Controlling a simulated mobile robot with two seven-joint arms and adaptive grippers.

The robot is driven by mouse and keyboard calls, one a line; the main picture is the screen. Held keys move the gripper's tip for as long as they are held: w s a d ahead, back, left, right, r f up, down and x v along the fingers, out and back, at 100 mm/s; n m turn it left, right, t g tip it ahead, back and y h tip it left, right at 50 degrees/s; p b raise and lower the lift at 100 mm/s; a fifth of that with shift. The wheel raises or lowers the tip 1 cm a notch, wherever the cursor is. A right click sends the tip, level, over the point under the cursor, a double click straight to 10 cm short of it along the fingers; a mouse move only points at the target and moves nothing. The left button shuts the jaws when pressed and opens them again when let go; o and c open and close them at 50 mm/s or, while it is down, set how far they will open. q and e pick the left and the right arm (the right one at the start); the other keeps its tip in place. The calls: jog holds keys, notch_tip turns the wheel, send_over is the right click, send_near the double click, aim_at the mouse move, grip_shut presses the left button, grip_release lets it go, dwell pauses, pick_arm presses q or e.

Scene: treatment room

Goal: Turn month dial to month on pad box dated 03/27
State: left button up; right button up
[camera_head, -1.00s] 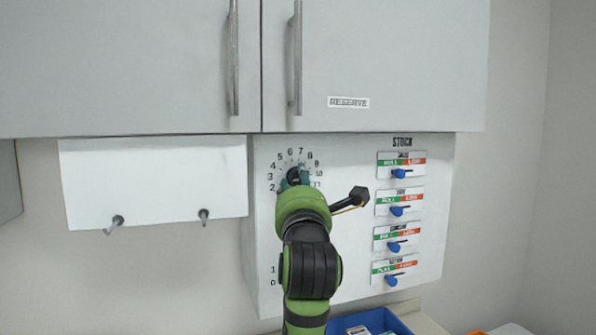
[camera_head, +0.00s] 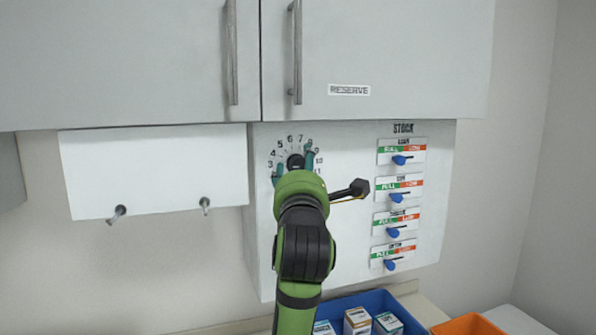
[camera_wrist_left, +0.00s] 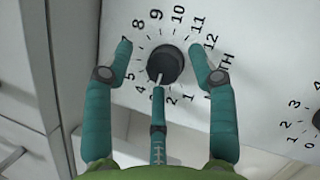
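The month dial is a black round knob (camera_head: 295,162) on the white panel (camera_head: 347,235), ringed by numbers. In the left wrist view the knob (camera_wrist_left: 166,63) has a white pointer line aimed down, between the 4 and the 2; the middle finger covers the number there. My left gripper (camera_head: 292,167) is open at the dial. In the left wrist view its teal fingers (camera_wrist_left: 160,62) stand apart on either side of the knob, with gaps. Small boxes (camera_head: 357,320) stand in the blue bin (camera_head: 375,299); their dates are unreadable. My right gripper is not in view.
Several blue stock levers (camera_head: 397,197) sit on the panel's right side. Grey cabinets (camera_head: 380,55) hang above. Two hooks (camera_head: 116,214) stick out at left. An orange bin (camera_head: 468,325) is at lower right. Another numbered dial (camera_wrist_left: 317,118) shows partly in the wrist view.

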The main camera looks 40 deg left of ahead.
pick_arm(q)
jog(key=shift+f, duration=0.1)
jog(key=v, duration=0.7)
jog(key=shift+s+d, duration=0.15)
jog(key=shift+d, duration=0.05)
dwell(0.5)
